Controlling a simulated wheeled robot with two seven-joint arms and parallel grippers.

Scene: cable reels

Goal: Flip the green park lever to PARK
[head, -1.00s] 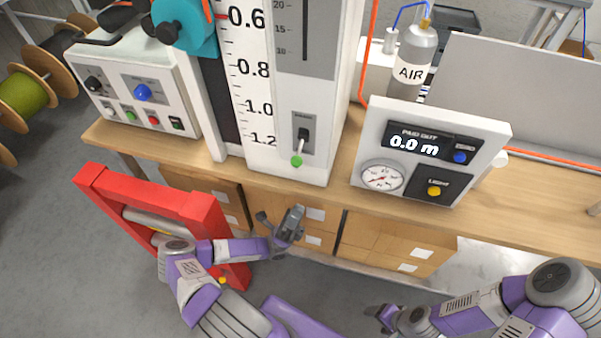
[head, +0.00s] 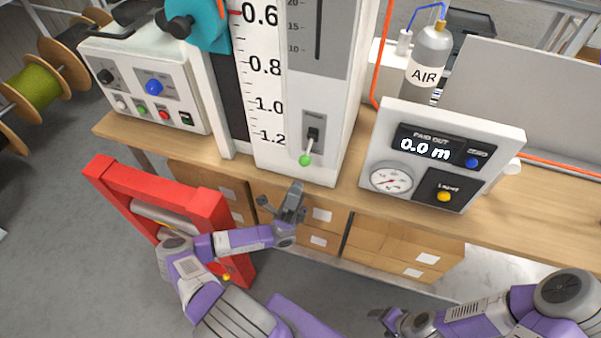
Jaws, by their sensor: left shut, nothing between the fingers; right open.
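The park lever (head: 309,147) is on the front of the tall white column with the scale. Its green knob (head: 305,160) hangs at the lower end, so the lever points down. The small label above the lever is too small to read. My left gripper (head: 282,192) is in front of the column, below and a little left of the knob, apart from it. It is shut and holds nothing. My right gripper (head: 377,318) is low at the bottom of the picture, far from the lever, open and empty.
A white control box (head: 140,82) stands left of the column on the wooden bench (head: 540,205). A paid-out display box (head: 440,155) stands to the right. A red frame (head: 150,190) is by my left arm.

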